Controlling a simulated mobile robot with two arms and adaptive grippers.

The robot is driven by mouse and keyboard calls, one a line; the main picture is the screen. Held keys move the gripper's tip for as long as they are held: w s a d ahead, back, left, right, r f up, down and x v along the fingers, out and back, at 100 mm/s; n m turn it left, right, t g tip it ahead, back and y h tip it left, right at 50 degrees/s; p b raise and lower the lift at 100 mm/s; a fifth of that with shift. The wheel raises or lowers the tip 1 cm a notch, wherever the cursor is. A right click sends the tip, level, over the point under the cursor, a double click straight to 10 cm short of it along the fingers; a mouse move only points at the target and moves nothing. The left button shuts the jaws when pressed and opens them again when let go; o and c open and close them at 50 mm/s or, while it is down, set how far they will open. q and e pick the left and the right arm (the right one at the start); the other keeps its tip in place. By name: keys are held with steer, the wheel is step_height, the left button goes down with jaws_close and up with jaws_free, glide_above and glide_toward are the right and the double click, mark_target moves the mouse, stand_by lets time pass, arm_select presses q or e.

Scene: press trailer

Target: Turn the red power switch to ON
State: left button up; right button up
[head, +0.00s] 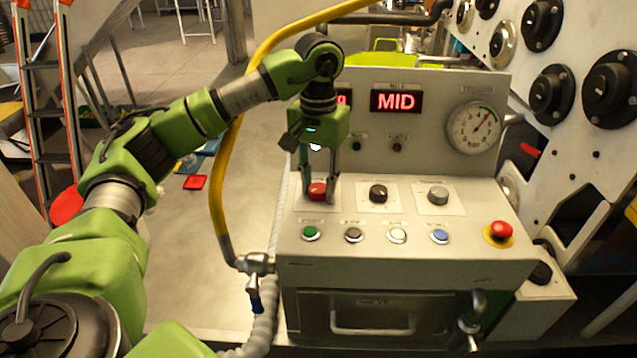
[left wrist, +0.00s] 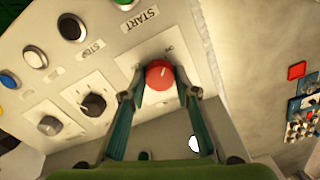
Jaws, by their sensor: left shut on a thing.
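The red power switch (head: 317,190) is a round red knob on the left of the grey control panel's sloped face. It also shows in the left wrist view (left wrist: 159,73), with a pale pointer line on its face. My left gripper (head: 319,196) reaches down from above and is shut on the knob, one finger on each side. In the left wrist view the fingers (left wrist: 160,97) flank the knob. The ON and OFF lettering on its plate is too small or covered to read. My right gripper is not in view.
A black knob (head: 378,193) and a grey knob (head: 438,195) sit to the right. Several push buttons line the front, with a red emergency button (head: 499,230) at the right. A lit MID display (head: 396,101) and a gauge (head: 474,127) stand behind. A yellow hose (head: 222,180) runs along the left.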

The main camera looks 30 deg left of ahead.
mark_target(319, 188)
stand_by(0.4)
arm_select(q)
steer(key=o, duration=1.1)
step_height(319, 188, up, 12)
steer(key=shift+s, duration=0.1)
stand_by(0.4)
